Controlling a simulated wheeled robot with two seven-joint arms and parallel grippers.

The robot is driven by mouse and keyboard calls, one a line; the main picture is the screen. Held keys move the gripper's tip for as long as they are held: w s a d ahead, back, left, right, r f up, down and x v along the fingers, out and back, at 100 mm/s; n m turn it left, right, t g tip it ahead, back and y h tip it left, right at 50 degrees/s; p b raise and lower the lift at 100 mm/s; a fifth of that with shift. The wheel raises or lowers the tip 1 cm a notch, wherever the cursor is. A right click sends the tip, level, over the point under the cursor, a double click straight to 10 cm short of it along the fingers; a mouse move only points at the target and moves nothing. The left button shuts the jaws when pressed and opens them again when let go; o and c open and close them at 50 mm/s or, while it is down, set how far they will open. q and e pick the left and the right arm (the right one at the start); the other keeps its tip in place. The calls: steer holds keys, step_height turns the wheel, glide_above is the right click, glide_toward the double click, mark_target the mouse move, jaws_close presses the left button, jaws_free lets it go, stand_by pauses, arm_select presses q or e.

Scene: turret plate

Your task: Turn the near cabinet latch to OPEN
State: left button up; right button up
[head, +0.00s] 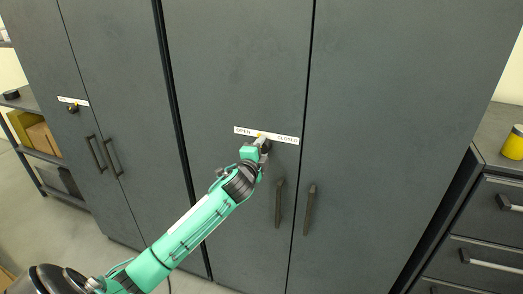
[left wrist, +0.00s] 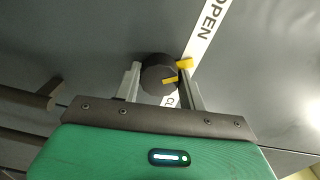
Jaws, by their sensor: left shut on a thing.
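The near cabinet (head: 240,60) is dark grey with a white label strip (head: 280,137) reading OPEN at left and CLOSED at right. Its latch is a dark round knob (left wrist: 157,72) just below the strip, mostly hidden by my gripper in the head view. My left gripper (head: 264,144) is at the knob; in the left wrist view its two fingers (left wrist: 160,84) stand on either side, shut on it. The knob's exact angle is hard to tell. My right gripper is not in view.
Two dark vertical door handles (head: 279,203) hang below and right of the latch. A second cabinet (head: 110,60) at left has its own latch (head: 72,109). A drawer unit (head: 485,225) with a yellow container (head: 514,143) stands at right. Shelves with boxes stand far left.

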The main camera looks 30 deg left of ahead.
arm_select(q)
steer(key=shift+n, duration=1)
steer(key=o, duration=1)
steer(key=b+v, duration=0.3)
steer(key=v, duration=1)
steer(key=shift+s+f+b, duration=0.1)
steer(key=shift+s+b, duration=0.2)
steer(key=shift+s, duration=0.1)
